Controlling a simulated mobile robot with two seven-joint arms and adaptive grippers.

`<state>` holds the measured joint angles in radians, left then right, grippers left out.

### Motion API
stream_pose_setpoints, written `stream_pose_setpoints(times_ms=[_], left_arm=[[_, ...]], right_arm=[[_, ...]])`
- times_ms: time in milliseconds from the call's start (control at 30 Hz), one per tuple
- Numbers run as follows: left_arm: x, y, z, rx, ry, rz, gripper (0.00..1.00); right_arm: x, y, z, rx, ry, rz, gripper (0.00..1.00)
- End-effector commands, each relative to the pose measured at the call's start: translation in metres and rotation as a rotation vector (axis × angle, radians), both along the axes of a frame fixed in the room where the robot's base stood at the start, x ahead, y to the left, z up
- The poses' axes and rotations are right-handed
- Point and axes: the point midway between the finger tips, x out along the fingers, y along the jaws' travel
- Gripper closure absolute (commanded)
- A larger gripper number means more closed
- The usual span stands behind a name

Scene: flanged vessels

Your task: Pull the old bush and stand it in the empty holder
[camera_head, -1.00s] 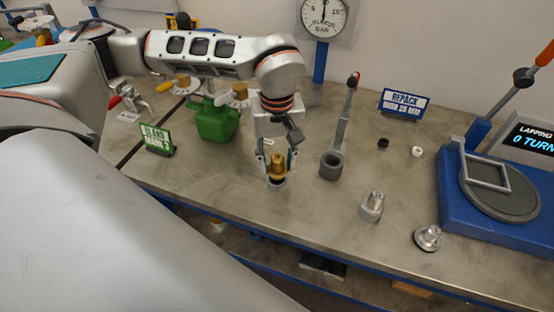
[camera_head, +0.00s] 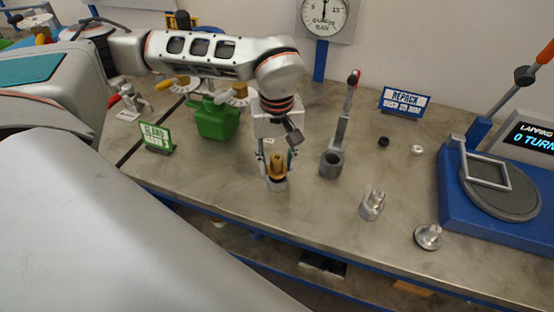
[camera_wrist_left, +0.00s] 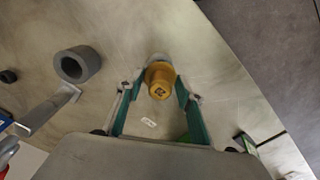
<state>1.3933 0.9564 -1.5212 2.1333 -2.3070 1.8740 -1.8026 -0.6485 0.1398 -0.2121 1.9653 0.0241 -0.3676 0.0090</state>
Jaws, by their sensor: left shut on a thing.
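A brass-coloured bush (camera_head: 277,168) stands upright at a grey round base (camera_head: 277,184) on the bench. My left gripper (camera_head: 277,160) comes down from above and is shut on the bush. In the left wrist view, the teal fingers (camera_wrist_left: 160,92) flank the bush (camera_wrist_left: 161,80), with the grey base (camera_wrist_left: 158,58) partly hidden behind it. I cannot tell whether the bush is still seated in the base. An open, empty dark grey cup (camera_head: 331,164) stands just to the right, beside an upright lever with a red tip. My right gripper is not in view.
A blue lapping machine (camera_head: 452,205) is at the far right. A green can (camera_head: 217,119) and a green sign (camera_head: 157,138) are to the left. The bench front is clear.

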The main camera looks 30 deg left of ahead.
Motion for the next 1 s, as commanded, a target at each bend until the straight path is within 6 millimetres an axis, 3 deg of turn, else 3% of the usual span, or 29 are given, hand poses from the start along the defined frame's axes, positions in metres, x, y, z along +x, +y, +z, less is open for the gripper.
stream_pose_setpoints(times_ms=[833, 867, 900, 933, 1000], left_arm=[[0.000, 0.000, -0.024, -0.001, -0.001, 0.000, 0.98], [0.000, 0.000, -0.023, 0.000, -0.001, 0.000, 0.58], [0.000, 0.000, -0.023, 0.000, -0.001, 0.000, 0.48], [0.000, 0.000, -0.022, 0.000, -0.001, 0.000, 0.44], [0.000, 0.000, -0.022, 0.000, -0.001, 0.000, 0.44]], right_arm=[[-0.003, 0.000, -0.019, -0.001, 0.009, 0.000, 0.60], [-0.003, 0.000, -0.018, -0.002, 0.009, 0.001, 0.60], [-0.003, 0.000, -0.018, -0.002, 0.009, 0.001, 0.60], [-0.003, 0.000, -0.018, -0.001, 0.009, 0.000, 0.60], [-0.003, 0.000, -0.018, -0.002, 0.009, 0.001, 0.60]])
